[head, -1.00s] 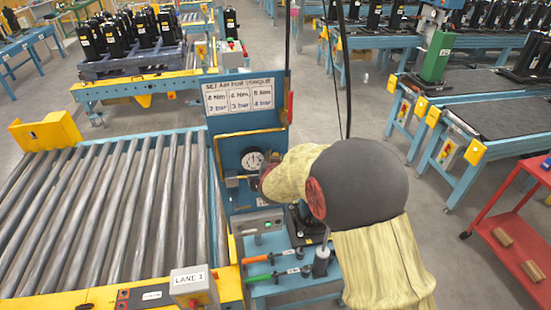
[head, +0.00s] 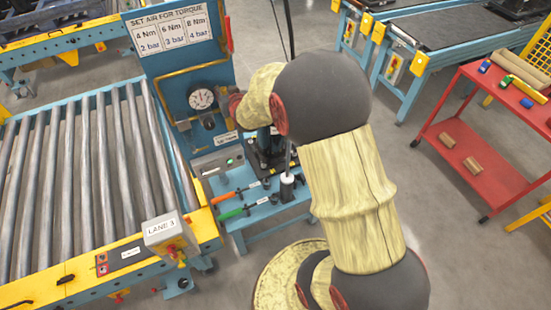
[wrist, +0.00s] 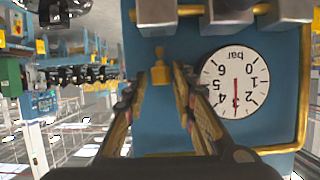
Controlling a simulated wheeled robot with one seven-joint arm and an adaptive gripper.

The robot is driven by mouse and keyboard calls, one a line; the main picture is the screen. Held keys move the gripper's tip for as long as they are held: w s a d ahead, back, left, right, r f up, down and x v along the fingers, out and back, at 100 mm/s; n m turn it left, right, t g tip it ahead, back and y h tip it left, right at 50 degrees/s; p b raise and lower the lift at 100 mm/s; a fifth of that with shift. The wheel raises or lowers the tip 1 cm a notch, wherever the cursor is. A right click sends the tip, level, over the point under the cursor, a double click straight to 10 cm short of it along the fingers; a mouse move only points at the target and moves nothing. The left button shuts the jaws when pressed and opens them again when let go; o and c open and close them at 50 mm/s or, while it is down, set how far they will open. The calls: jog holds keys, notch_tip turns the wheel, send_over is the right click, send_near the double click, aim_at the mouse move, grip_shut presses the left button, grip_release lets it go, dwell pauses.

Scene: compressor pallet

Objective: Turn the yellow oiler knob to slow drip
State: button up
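In the wrist view, which shows the panel upside down, a small yellow knob (wrist: 160,70) sits on the blue panel (wrist: 150,115), below grey metal blocks. My gripper (wrist: 158,80) is open, with one finger on each side of the knob in the picture. I see no clear contact, and I cannot tell the depth between fingertips and knob. A round white pressure gauge (wrist: 235,85) is beside the right finger, its needle near 3 bar. The gauge also shows in the head view (head: 201,98). There, my arm hides the gripper and the knob.
A torque sign (head: 172,32) tops the panel. A blue bench (head: 262,212) below holds orange and green handled tools and a black fixture. A roller conveyor (head: 85,180) lies left. A red cart (head: 465,130) stands right, with open floor between.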

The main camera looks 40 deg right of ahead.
jog(key=n+y+p, duration=0.1)
jog(key=p, duration=0.1)
jog(key=shift+d+r+p, duration=0.15)
jog(key=shift+d+p, duration=0.05)
jog(key=shift+p, duration=0.1)
jog(key=shift+s+n+y+p, duration=0.1)
jog(key=shift+n+y+p, duration=0.2)
jog(key=shift+y+p, duration=0.35)
